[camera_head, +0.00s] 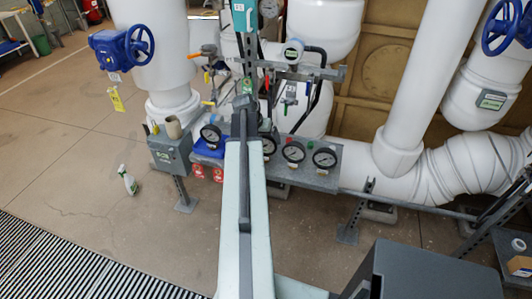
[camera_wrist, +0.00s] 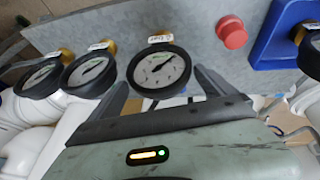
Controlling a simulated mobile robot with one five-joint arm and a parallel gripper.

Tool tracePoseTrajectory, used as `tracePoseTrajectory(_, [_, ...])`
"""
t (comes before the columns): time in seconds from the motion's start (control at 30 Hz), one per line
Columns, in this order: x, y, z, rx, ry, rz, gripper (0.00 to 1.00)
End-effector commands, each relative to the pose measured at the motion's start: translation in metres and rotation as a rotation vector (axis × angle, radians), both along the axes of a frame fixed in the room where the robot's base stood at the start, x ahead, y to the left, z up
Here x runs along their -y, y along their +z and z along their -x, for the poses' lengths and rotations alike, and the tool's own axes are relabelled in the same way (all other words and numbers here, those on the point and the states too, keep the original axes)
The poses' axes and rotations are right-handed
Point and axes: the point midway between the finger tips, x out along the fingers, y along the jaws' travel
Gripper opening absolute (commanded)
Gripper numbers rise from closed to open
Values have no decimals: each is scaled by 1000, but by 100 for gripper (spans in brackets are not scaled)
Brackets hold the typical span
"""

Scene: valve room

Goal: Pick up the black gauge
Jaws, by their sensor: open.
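Several round gauges with black rims and white faces are in view, and I cannot tell which one is meant. In the wrist view, one black gauge (camera_wrist: 160,69) is at the upper middle, between the fingers of my gripper (camera_wrist: 162,86). My gripper is open, and no contact with the gauge is visible. Two more gauges, a near one (camera_wrist: 88,75) and a far one (camera_wrist: 38,79), are to the left. Another gauge (camera_wrist: 310,52) is cut off at the right edge. In the head view, the likely same gauge (camera_head: 269,146) is partly hidden by my arm.
The gauges are on a grey metal panel (camera_wrist: 222,22), with a red button (camera_wrist: 231,32) and a blue box (camera_wrist: 288,34) beside them. White pipes (camera_head: 405,105) stand behind. Floor there is mostly open.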

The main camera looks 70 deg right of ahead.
Motion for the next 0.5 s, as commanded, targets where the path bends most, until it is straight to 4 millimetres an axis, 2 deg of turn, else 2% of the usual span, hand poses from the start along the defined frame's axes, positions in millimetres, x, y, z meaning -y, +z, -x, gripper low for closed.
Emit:
tracePoseTrajectory(0.03, [3,-11,1,0,-1,0,95])
tracePoseTrajectory(0.17, [4,-9,2,0,-1,0,95])
tracePoseTrajectory(0.23, [5,-15,2,0,-1,0,95])
tracePoseTrajectory(0.5, [20,-58,7,0,-2,0,95])
